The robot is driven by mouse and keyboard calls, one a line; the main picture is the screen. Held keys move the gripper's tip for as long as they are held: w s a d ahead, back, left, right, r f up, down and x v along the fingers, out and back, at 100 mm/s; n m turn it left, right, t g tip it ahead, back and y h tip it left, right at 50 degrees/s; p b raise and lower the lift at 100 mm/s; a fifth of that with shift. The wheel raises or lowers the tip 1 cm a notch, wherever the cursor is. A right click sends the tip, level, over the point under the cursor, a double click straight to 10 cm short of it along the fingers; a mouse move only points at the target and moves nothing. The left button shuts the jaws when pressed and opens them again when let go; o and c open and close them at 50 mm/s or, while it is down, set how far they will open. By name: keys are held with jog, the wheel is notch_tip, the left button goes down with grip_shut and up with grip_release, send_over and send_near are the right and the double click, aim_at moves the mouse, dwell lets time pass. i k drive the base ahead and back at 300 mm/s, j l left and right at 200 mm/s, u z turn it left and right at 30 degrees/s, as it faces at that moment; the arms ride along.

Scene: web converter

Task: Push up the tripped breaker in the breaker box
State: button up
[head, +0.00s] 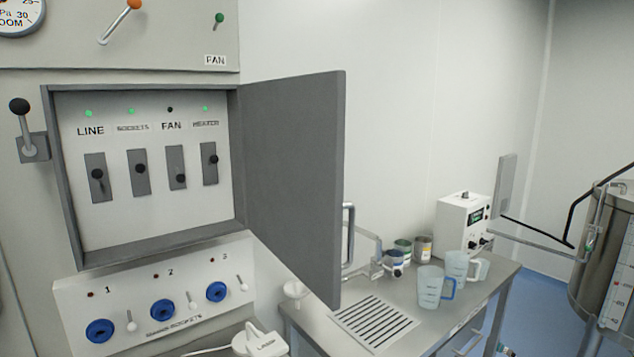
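The breaker box (157,85) is on the wall at left, with its grey door (290,180) swung open to the right. Inside are the LINE breaker (98,174), SOCKETS breaker (140,168), FAN breaker (181,178) and a breaker that seems to read HEATER (213,159). The FAN knob sits low in its slot and the small light above its label (170,109) is dark. The other knobs sit higher in their slots, and their lights are green. My gripper is not in view.
A lever with a black knob (20,106) sticks out left of the box. Below is a panel with blue sockets (163,309) and small switches. A white plug marked LAMP (262,342) is at the bottom. A bench (470,307) with jugs (430,288) stands right of the door.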

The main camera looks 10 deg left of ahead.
aim_at(180, 177)
jog(key=i+l+u, duration=0.1)
jog(key=i+l, duration=0.45)
jog(key=i+l+u, duration=0.15)
jog(key=i+l, duration=0.4)
jog(key=l, duration=0.2)
jog(key=u, duration=1.75)
